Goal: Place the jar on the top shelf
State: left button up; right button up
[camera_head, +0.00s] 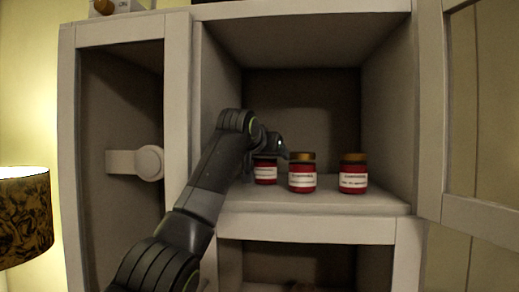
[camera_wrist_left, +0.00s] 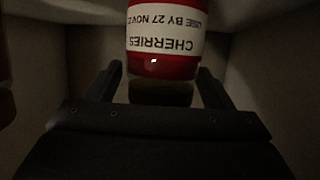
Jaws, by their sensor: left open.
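Three red jars with white labels stand upright in a row on the upper shelf (camera_head: 320,204) of the cabinet: a left jar (camera_head: 265,175), a middle jar (camera_head: 302,179) and a right jar (camera_head: 353,181). The middle and right jars have gold-brown lids. My left gripper (camera_head: 277,146) is inside this compartment at the left jar and hides its lid. In the left wrist view, the open fingers of my left gripper (camera_wrist_left: 158,82) lie either side of a jar marked "CHERRIES" (camera_wrist_left: 163,45), which appears upside down. Contact cannot be told. My right gripper is out of view.
The compartment's side walls stand left and right of the jars, and an open door (camera_head: 432,110) is at right. A lower compartment (camera_head: 300,262) opens below. A patterned lamp (camera_head: 25,215) stands far left.

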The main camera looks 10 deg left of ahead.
pick_arm(q)
jog(key=b+v, duration=0.7)
jog(key=v, duration=0.4)
jog(key=shift+s+b, duration=0.3)
jog(key=shift+b, duration=0.05)
